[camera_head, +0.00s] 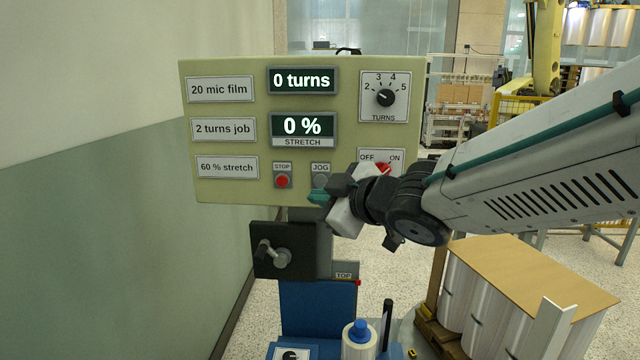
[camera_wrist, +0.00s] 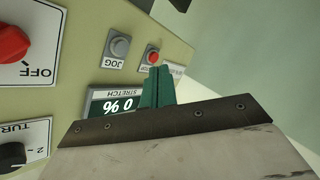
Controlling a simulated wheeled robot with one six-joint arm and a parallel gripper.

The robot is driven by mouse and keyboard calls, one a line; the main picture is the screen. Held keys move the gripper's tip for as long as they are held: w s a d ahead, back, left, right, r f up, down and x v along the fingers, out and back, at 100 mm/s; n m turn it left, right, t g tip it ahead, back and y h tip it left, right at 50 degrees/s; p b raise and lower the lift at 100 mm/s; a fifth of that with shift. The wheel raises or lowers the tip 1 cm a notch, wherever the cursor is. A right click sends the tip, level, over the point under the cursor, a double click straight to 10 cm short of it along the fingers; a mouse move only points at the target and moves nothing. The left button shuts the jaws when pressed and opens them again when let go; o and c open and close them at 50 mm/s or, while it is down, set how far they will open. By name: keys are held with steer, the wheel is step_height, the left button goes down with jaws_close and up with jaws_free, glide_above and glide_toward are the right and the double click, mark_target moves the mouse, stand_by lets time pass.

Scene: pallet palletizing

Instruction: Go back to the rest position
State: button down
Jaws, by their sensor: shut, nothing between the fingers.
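My gripper (camera_head: 318,198) is in front of the lower part of a pale green control panel (camera_head: 225,185), just below the grey JOG button (camera_head: 320,180) and right of the red STOP button (camera_head: 282,181). Its green fingers are together with nothing between them. In the wrist view the gripper (camera_wrist: 158,72) points towards the red STOP button (camera_wrist: 153,56), with the JOG button (camera_wrist: 120,47) to the left. I cannot tell whether it touches the panel. My arm reaches in from the right and partly hides the red OFF/ON switch (camera_head: 383,168).
The displays read 0 turns (camera_head: 301,80) and 0 % stretch (camera_head: 303,127). The TURNS knob (camera_head: 385,97) is at upper right. A crank handle (camera_head: 273,254) sits below the panel. A pallet load of wrapped rolls under a brown sheet (camera_head: 530,270) stands lower right. A wall (camera_head: 90,200) closes the left.

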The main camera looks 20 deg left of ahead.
stand_by(0.3)
steer(key=s+d+f+m+g+h, duration=0.1)
steer(key=d+f+m+h, duration=0.4)
steer(key=d, duration=0.6)
steer(key=s+d+f+m+h, duration=0.1)
steer(key=d+f+m+h, duration=0.4)
steer(key=d, duration=0.7)
steer(key=s+d+m+g+h, duration=0.2)
steer(key=s+d+m+g, duration=0.3)
steer(key=s+d, duration=1.5)
steer(key=shift+s+d+r+m+g, duration=0.35)
steer(key=shift+s+m, duration=0.85)
steer(key=shift+m, duration=0.9)
